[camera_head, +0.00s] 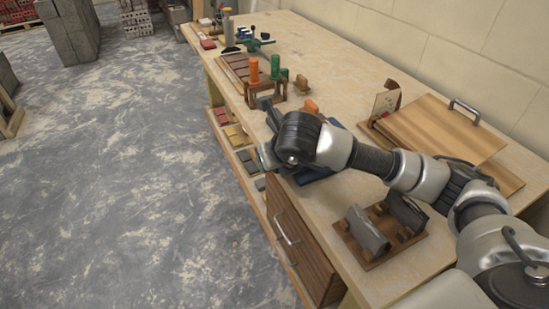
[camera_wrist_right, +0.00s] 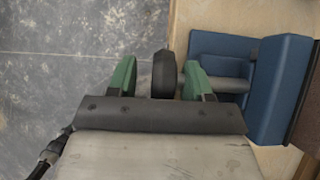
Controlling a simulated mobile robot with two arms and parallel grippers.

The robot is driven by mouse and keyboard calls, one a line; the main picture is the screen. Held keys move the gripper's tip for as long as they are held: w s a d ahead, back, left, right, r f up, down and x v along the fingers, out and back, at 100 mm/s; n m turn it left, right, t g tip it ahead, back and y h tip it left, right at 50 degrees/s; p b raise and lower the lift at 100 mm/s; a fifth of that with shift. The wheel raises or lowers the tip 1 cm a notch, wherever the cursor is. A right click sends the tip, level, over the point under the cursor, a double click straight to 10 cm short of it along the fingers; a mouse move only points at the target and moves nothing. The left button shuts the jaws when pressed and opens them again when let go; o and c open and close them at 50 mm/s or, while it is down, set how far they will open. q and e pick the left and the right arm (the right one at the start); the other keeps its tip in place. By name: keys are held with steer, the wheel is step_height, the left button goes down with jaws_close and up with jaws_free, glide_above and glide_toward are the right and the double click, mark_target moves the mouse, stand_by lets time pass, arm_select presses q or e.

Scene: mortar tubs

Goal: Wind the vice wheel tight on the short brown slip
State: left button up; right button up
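The blue vice (camera_wrist_right: 282,85) sits at the bench edge in the right wrist view; part of it shows under my arm in the head view (camera_head: 315,175). Its dark wheel (camera_wrist_right: 165,74) is seen edge-on at the end of a grey screw (camera_wrist_right: 224,84). My right gripper (camera_wrist_right: 160,80) has green fingers apart, one either side of the wheel; the right finger is close to it, with a clear gap at the left finger. A brown piece (camera_wrist_right: 306,130) shows at the right edge beyond the blue jaw; I cannot tell whether it is the short brown slip. My left gripper is out of view.
A wooden stand (camera_head: 272,92) with orange and green handled tools stands farther along the bench. A rack with grey blocks (camera_head: 366,230) is nearer, and a wooden board with a handle (camera_head: 445,130) lies by the wall. Open floor (camera_head: 140,180) lies left.

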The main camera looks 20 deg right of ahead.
steer(key=v, duration=1)
steer(key=shift+s+r, duration=0.3)
